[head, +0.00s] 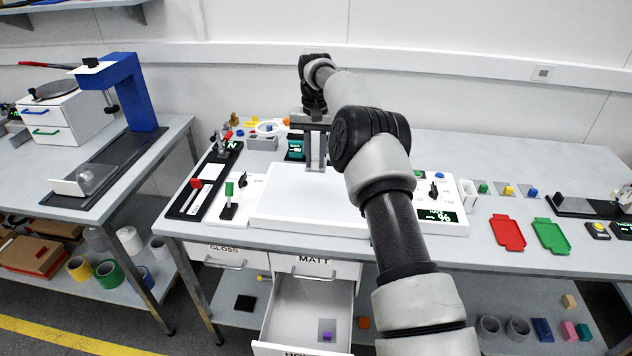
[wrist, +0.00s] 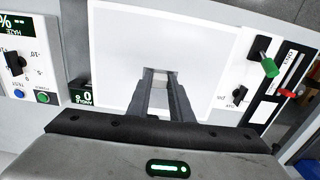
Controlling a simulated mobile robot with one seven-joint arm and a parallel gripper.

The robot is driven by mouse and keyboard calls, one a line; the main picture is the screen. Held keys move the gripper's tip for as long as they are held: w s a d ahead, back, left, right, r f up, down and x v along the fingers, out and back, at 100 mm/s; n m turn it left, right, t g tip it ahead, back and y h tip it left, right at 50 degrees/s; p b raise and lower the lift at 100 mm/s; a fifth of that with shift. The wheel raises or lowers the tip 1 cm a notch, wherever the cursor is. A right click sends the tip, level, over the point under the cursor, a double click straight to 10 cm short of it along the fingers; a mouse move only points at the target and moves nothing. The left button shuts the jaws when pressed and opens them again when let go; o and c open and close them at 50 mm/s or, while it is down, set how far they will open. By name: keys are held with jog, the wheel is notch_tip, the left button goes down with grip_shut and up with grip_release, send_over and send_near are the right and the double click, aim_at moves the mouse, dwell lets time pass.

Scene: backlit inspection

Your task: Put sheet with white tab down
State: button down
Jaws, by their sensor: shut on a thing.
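My gripper (head: 315,166) is over the back part of the white light panel (head: 300,205) on the middle bench. In the wrist view its fingers (wrist: 160,78) are shut on a small pale tab (wrist: 157,72), which I take for the white tab. The sheet itself does not stand out against the bright panel (wrist: 205,45), so I cannot tell its outline or whether it touches the panel. My arm hides the panel's right part in the head view.
Red (head: 508,232) and green (head: 550,235) trays lie at the right. Small pieces with green, yellow and blue tabs (head: 508,190) lie behind them. A green-handled switch (head: 229,190) stands left of the panel. An open drawer (head: 310,300) below holds a purple-tabbed piece (head: 327,335).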

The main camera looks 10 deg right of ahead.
jog(key=shift+w+f, duration=0.1)
jog(key=shift+w, duration=0.25)
send_near(314, 195)
notch_tip(314, 195, down, 5)
jog(key=shift+f, duration=0.1)
jog(key=shift+f, duration=0.15)
jog(key=c, duration=1.6)
grip_release()
